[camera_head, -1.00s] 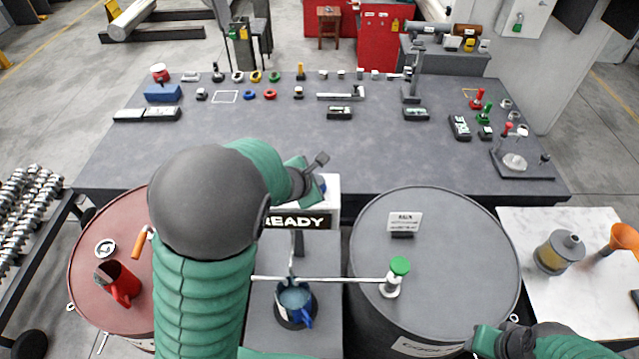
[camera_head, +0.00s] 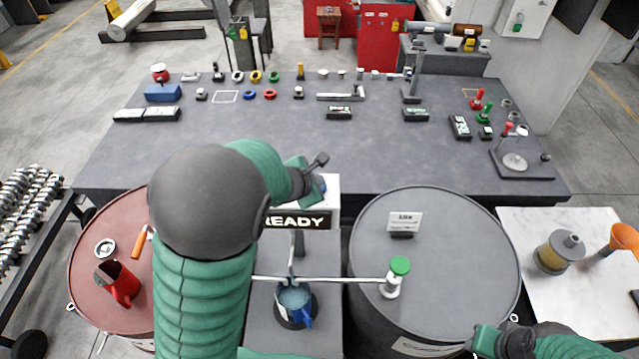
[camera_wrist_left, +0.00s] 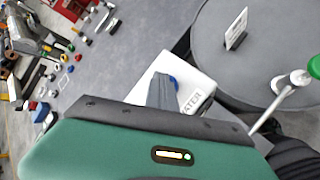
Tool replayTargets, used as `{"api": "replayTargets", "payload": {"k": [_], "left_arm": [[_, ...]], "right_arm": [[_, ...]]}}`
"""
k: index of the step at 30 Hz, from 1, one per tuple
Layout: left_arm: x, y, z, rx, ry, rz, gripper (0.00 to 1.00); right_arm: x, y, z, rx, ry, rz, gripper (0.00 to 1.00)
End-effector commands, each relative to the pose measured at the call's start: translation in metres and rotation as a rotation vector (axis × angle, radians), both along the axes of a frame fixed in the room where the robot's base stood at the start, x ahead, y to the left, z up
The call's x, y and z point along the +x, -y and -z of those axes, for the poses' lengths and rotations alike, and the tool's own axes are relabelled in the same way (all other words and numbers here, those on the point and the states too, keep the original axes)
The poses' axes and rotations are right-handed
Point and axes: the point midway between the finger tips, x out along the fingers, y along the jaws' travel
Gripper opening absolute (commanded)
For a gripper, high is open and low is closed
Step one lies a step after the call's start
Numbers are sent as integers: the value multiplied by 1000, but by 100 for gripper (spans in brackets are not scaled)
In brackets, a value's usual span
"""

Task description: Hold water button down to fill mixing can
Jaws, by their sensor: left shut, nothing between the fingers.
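The water button (camera_head: 321,184) is a blue cap on top of a white box (camera_head: 331,187), whose front panel reads READY. My left gripper (camera_head: 313,183) is over the box. In the left wrist view the shut grey fingers (camera_wrist_left: 164,92) reach the button (camera_wrist_left: 174,82), which is mostly hidden behind them; whether it is pressed in, I cannot tell. The blue mixing can (camera_head: 305,316) stands upright under the spout, with light-blue water (camera_head: 294,298) in it. My right gripper (camera_head: 490,342) is low at the right, over the grey barrel's front edge; its fingers are unclear.
A thin pipe (camera_head: 335,279) runs from the green-capped valve (camera_head: 400,266) to above the can. The grey table (camera_head: 240,150) behind has a clear middle.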

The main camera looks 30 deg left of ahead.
Motion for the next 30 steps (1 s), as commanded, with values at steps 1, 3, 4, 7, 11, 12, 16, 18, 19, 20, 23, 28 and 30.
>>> {"api": "replayTargets", "payload": {"k": [1, 3, 4, 7, 11, 12, 16, 18, 19, 20, 23, 28, 30], "left_arm": [[0, 0, 1, 0, -1, 0, 0], [0, 0, 1, 0, -1, 0, 0], [0, 0, 1, 0, -1, 0, 0], [0, 0, 1, 0, -1, 0, 0], [0, 0, 1, 0, -1, 0, 0], [0, 0, 1, 0, -1, 0, 0], [0, 0, 1, 0, -1, 0, 0], [0, 0, 0, 0, -1, 0, 0], [0, 0, -1, 0, -1, 0, 0], [0, 0, -2, 0, -1, 0, 0], [0, 0, -9, 1, 0, 1, 0], [0, -1, -18, 0, 1, 1, 0], [0, -1, -19, 0, 0, 0, 0]], "right_arm": [[0, 0, 0, 0, 0, 0, 36], [0, 0, 0, 0, 0, 0, 36], [0, 0, 0, 0, 0, 0, 36], [0, 0, 0, 0, 0, 0, 36], [0, 0, 0, 0, 0, 0, 36], [0, 0, 0, 0, 0, 0, 36], [0, 0, 0, 0, 0, 0, 36], [0, 0, -1, 0, 0, 0, 36], [0, 0, -1, 0, 0, 0, 36], [0, 0, -2, 0, 0, 0, 36], [0, 0, -6, 0, 0, 0, 36], [0, 0, -12, 0, 0, 0, 36], [0, 0, -13, 0, 0, 0, 36]]}}
